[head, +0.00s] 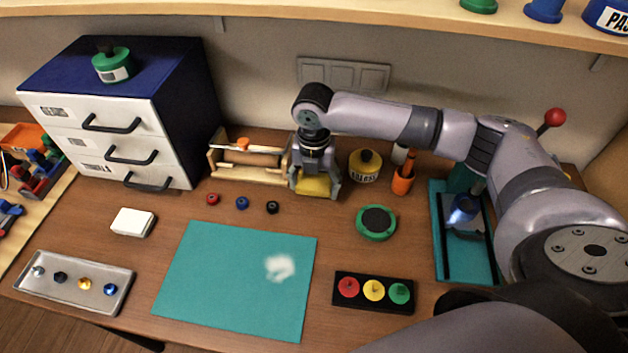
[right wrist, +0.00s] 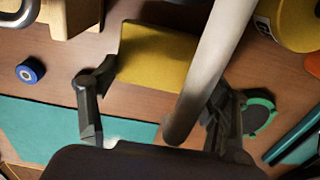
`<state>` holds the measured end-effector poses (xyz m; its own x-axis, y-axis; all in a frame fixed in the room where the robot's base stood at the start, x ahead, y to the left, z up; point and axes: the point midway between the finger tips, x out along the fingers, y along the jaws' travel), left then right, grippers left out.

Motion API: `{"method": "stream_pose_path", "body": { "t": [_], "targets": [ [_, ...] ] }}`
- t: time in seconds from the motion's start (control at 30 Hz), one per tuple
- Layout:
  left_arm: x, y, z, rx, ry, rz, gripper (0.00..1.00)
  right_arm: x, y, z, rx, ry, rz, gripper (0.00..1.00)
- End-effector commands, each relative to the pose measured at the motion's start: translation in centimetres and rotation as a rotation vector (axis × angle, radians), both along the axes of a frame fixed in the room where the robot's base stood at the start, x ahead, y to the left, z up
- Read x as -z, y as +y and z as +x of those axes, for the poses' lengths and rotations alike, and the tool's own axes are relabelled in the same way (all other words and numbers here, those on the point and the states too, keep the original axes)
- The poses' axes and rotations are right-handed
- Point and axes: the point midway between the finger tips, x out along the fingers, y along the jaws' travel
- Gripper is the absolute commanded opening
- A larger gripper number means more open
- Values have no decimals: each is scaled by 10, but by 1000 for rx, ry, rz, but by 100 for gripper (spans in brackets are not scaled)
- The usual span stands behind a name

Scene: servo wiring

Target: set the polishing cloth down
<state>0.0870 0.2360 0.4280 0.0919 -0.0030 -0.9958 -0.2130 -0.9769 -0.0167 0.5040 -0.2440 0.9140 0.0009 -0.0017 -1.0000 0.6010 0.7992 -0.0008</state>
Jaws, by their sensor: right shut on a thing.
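The polishing cloth appears to be the folded yellow piece (head: 313,187) between the fingers of my right gripper (head: 315,191). The right gripper is shut on it, pointing down at the back of the table, right of the wooden roll holder. In the right wrist view the yellow cloth (right wrist: 155,55) shows at the fingers of my right gripper (right wrist: 155,115). I cannot tell whether the cloth touches the table. My left gripper is not in view.
A teal mat (head: 225,300) with a white smudge lies in front. The wooden roll holder (head: 247,176) is just left of the gripper, and a yellow jar (head: 364,168) is to the right. Small rings (head: 242,202) and a green round pad (head: 377,222) lie nearby.

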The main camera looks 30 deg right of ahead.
Motion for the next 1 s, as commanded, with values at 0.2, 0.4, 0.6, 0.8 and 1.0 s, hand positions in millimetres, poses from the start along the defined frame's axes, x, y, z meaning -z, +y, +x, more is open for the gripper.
{"method": "stream_pose_path", "body": {
  "t": [0.2,0.4,0.6,0.8,1.0],
  "targets": [
    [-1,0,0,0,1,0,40,5,0,0,0,0,0,51],
    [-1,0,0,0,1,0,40,5,0,0,0,0,0,83],
    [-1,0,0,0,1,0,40,5,0,0,1,1,-1,90],
    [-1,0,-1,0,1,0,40,4,0,0,1,1,-1,90],
    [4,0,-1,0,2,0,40,-13,0,1,2,-4,1,90]
  ]
}}
